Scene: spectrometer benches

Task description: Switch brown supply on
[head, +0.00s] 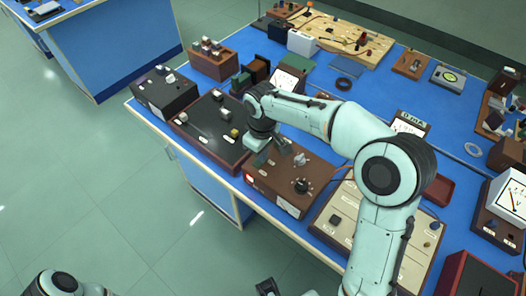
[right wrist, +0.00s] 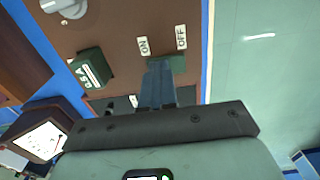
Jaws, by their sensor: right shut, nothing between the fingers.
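The brown supply (head: 272,188) is a brown box near the bench's front edge, with a grey knob (head: 300,159) and a black knob (head: 302,185) on top. Its brown top fills much of the right wrist view (right wrist: 120,20), with an ON label (right wrist: 143,46) and an OFF label (right wrist: 181,37) side by side. My right gripper (head: 268,156) is shut and empty, pointing down at the supply's left end. In the wrist view its fingertips (right wrist: 160,68) are just below the two labels, by a dark green part (right wrist: 178,64). The fingers partly hide this part; contact and switch position are unclear.
A green block (right wrist: 91,68) with white lettering stands on the brown top near the fingers. A dark box (head: 208,130) stands left of the supply and a cream-topped panel (head: 345,215) right of it. Bare blue bench (head: 370,105) shows behind my right arm.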

